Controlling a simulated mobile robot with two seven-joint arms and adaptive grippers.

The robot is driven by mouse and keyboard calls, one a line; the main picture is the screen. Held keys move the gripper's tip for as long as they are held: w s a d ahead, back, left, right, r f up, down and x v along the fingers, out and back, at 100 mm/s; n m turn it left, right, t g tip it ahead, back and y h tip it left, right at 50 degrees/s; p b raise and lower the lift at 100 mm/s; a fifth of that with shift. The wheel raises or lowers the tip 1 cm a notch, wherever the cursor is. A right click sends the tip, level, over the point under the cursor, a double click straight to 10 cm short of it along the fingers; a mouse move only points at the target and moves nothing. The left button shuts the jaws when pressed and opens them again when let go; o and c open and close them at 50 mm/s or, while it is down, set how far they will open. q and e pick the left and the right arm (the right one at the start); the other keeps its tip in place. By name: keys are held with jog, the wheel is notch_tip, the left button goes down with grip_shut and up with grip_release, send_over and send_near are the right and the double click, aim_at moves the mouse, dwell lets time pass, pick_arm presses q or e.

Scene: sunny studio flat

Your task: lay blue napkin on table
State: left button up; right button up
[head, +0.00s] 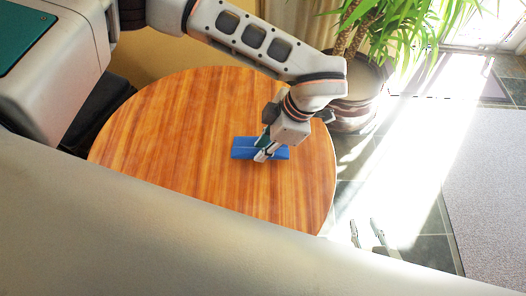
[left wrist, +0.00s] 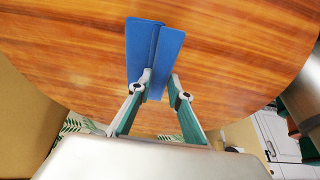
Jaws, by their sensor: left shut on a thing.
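The blue napkin (head: 243,148) is a folded rectangle at the right of the middle of the round wooden table (head: 170,130). In the head view it lies flat at the tabletop; whether it touches the wood all along I cannot tell. My left gripper (head: 262,156) points down at it and is shut on it. In the left wrist view the napkin (left wrist: 141,45) reaches away from between the fingertips (left wrist: 161,80), with a fold line along its length. My right gripper (head: 367,234) shows at the lower right, over the floor, its two fingers apart and empty.
The rest of the tabletop is bare. A potted plant (head: 358,95) stands just beyond the table's right edge. Dark tiles and a light rug (head: 490,170) lie to the right. White cabinets (left wrist: 275,135) show in the left wrist view.

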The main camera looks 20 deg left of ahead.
pick_arm(q)
notch_tip(320, 180, down, 3)
jog(key=shift+f, duration=0.15)
jog(key=o, duration=1)
jog(key=v, duration=1.2)
jog(key=shift+p, duration=0.3)
jog(key=shift+s, duration=0.1)
